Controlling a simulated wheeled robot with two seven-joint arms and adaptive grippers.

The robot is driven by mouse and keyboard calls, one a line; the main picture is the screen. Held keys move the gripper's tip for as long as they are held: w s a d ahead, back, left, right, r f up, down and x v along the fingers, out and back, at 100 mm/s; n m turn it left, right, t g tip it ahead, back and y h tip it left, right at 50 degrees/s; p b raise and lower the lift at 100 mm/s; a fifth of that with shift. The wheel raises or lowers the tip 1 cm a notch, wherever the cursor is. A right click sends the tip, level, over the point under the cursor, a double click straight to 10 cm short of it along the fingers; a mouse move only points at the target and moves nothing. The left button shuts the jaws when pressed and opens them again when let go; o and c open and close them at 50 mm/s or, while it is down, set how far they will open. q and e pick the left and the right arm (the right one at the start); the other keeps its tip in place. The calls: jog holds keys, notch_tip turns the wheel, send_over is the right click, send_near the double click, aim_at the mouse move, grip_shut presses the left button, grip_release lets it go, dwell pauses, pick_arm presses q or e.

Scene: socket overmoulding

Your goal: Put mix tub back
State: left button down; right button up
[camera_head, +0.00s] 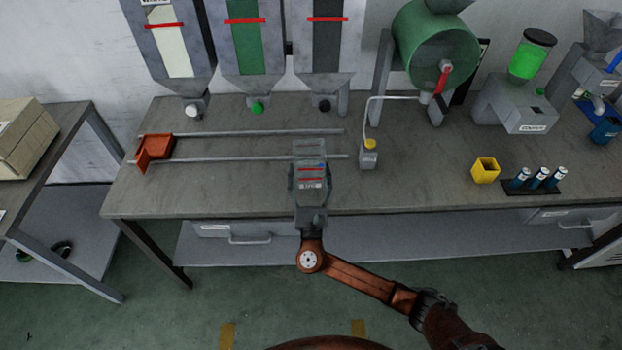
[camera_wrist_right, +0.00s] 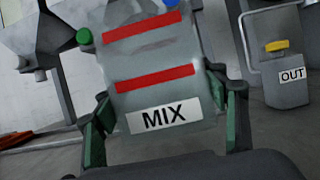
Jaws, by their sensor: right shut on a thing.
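The mix tub (camera_head: 310,158) is a grey, see-through box with red bands. Its white MIX label (camera_wrist_right: 164,115) faces the right wrist camera. My right gripper (camera_head: 309,180) is shut on the tub, with one finger on each side of it. In the head view the tub is over the two metal rails, left of the OUT container (camera_head: 369,156). I cannot tell whether it rests on anything. The tub looks slightly tilted in the right wrist view. My left gripper is not in view.
An orange carriage (camera_head: 155,149) sits at the left end of the rails. Hoppers with white, green and black knobs hang behind. The front left bench top is clear.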

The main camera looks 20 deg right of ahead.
jog(key=shift+d+f, duration=0.2)
jog(key=shift+f, duration=0.05)
jog(key=f, duration=0.1)
jog(key=f+b, duration=0.1)
jog(key=f, duration=0.1)
jog(key=shift+w+d+f, duration=0.15)
jog(key=shift+d+f, duration=0.1)
jog(key=shift+r, duration=0.1)
jog(key=shift+f, duration=0.3)
jog(key=shift+f+b, duration=0.15)
jog(key=shift+b, duration=0.2)
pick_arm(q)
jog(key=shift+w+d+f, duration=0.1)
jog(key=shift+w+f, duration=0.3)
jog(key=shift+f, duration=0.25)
pick_arm(e)
jog(key=shift+f, duration=0.2)
